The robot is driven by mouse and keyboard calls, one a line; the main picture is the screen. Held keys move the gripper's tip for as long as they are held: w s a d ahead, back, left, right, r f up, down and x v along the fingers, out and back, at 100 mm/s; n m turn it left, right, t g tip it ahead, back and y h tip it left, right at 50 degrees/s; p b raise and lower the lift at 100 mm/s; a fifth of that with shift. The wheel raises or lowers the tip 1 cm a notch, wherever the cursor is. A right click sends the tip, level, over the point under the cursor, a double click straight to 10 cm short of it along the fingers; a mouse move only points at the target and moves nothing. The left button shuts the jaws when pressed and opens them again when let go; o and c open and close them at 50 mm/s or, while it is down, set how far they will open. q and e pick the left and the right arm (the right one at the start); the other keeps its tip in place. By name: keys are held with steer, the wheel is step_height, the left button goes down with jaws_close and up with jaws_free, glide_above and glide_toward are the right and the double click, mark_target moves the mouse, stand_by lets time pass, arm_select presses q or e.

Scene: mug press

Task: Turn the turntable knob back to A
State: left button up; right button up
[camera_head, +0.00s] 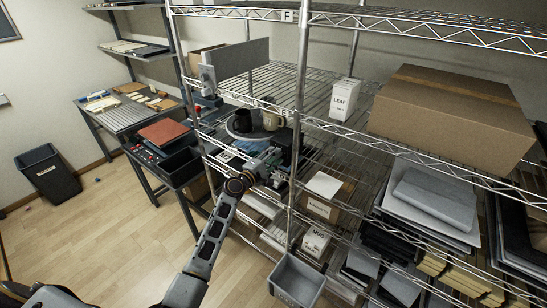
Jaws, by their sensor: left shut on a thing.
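The turntable (234,133) is a round grey disc on the middle level of the wire rack. A black mug (243,121) and a cream mug (271,120) stand on it. My left arm reaches up from the bottom. Its gripper (273,159) is at the front right of the turntable, shut on what I take to be the turntable knob. The knob and its A mark are hidden or too small to make out. My right gripper is not in view.
Rack posts (301,100) stand close to my left arm. A white LEAF box (344,98) and a large cardboard box (452,115) sit on the shelf above. A grey bin (296,282) is below right.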

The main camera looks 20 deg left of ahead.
arm_select(q)
steer(key=o, duration=1)
steer(key=shift+o, duration=0.2)
steer(key=v, duration=1.2)
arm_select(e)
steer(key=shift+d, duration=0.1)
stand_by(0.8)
